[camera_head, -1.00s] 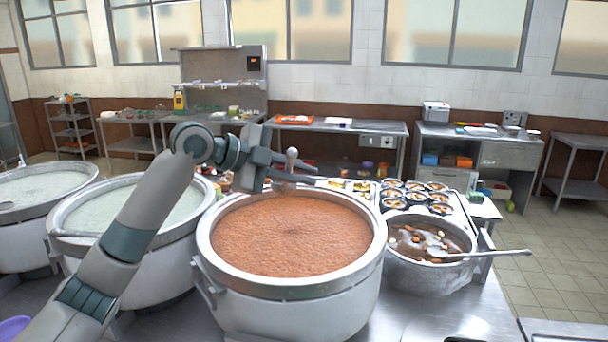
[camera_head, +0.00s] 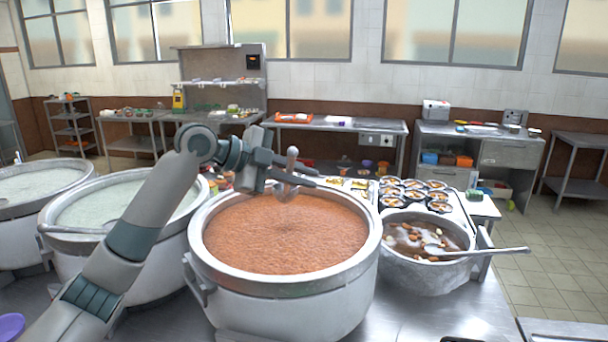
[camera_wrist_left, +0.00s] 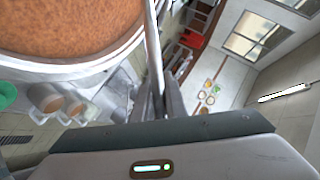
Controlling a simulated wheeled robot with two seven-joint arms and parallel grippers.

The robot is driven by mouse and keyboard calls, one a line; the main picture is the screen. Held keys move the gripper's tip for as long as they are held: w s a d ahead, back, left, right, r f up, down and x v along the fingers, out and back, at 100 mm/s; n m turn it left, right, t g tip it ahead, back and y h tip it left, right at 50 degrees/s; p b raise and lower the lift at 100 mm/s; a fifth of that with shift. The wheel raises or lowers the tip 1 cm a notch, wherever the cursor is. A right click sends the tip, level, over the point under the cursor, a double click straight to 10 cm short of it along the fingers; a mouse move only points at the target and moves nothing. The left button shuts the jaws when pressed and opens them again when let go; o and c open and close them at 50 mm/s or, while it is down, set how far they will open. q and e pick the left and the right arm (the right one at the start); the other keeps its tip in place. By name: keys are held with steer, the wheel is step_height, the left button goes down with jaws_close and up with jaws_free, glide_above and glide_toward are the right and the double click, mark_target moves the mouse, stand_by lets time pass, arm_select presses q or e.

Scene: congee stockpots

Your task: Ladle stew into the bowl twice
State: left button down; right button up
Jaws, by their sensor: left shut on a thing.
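A large pale pot (camera_head: 280,315) in the middle holds reddish-brown stew (camera_head: 287,235). My left gripper (camera_head: 304,178) is above the pot's far rim, shut on a ladle (camera_head: 292,154). The ladle's upper end sticks up above the fingers. In the left wrist view the ladle's handle (camera_wrist_left: 152,45) runs as a thin rod from between the fingers (camera_wrist_left: 158,105), beside the pot's rim. My right gripper is not in view.
Two pots of pale congee (camera_head: 130,205) (camera_head: 40,183) stand to the left. A metal pot (camera_head: 430,275) with brown liquid and another ladle (camera_head: 475,253) stands to the right. A tray of small filled bowls (camera_head: 412,192) lies behind it. The left wrist view shows cups (camera_wrist_left: 48,100).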

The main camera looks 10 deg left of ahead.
arm_select(q)
steer(key=w+a+n+g+p, duration=0.3)
steer(key=w+n+p, duration=0.1)
steer(key=w+p, duration=0.4)
steer(key=s+d+f+m+t+b, duration=0.2)
steer(key=s+d+f+m+b, duration=0.1)
steer(key=s+f+b, duration=0.6)
step_height(320, 180, down, 3)
steer(key=shift+s+d+r, duration=0.15)
steer(key=shift+s+d, duration=0.1)
steer(key=shift+s, duration=0.1)
stand_by(0.4)
steer(key=shift+r, duration=0.1)
stand_by(0.4)
